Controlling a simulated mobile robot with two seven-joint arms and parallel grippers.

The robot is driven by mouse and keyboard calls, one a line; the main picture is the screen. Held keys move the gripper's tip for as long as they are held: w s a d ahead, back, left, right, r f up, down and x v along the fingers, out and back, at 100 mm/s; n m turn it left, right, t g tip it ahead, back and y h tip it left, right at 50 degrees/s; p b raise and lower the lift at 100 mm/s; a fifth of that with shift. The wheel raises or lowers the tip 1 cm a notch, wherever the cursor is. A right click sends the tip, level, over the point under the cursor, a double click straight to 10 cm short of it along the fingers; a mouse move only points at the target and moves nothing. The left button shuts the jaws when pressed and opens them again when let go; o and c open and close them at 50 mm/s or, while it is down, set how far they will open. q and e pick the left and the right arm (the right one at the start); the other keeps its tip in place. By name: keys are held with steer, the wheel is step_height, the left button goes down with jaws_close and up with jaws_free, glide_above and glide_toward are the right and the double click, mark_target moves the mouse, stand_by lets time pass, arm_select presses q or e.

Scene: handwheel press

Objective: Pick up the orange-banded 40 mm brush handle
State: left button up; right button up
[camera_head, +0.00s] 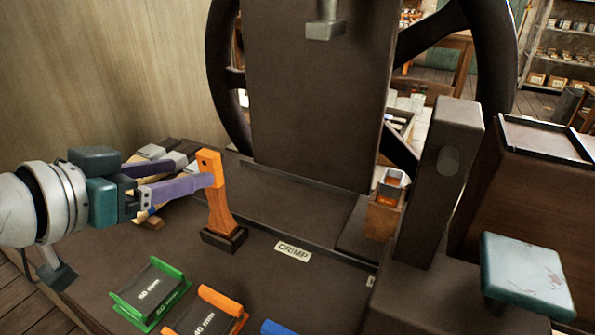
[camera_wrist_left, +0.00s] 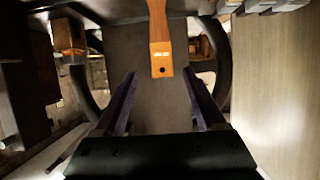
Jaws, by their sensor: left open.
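An orange handle (camera_head: 218,205) with a small hole near its top stands upright in a dark block (camera_head: 224,240) on the bench. In the left wrist view the handle (camera_wrist_left: 160,45) shows its holed end level with the fingertips. My left gripper (camera_head: 202,170) is open, its purple fingers pointing right at the upper part of the handle. In the left wrist view, one finger of the left gripper (camera_wrist_left: 160,76) is on each side of the handle, with gaps. I see no grip on it. My right gripper is not in view.
A green 50 mm tray (camera_head: 150,292) and an orange 40 mm tray (camera_head: 208,321) lie at the front. The dark press with its handwheel (camera_head: 222,70) stands behind. Pale blocks (camera_head: 152,153) lie behind my gripper. A wooden holder (camera_head: 382,218) stands right of the press plate.

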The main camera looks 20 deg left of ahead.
mark_target(207, 168)
arm_select(q)
steer(key=b+x, duration=0.1)
steer(key=x, duration=0.3)
steer(key=shift+w+f, duration=0.15)
steer(key=shift+w, duration=0.2)
steer(key=b+x, duration=0.1)
steer(key=x, duration=0.4)
steer(key=shift+w+a+b, duration=0.15)
steer(key=shift+b, duration=0.2)
jaws_close()
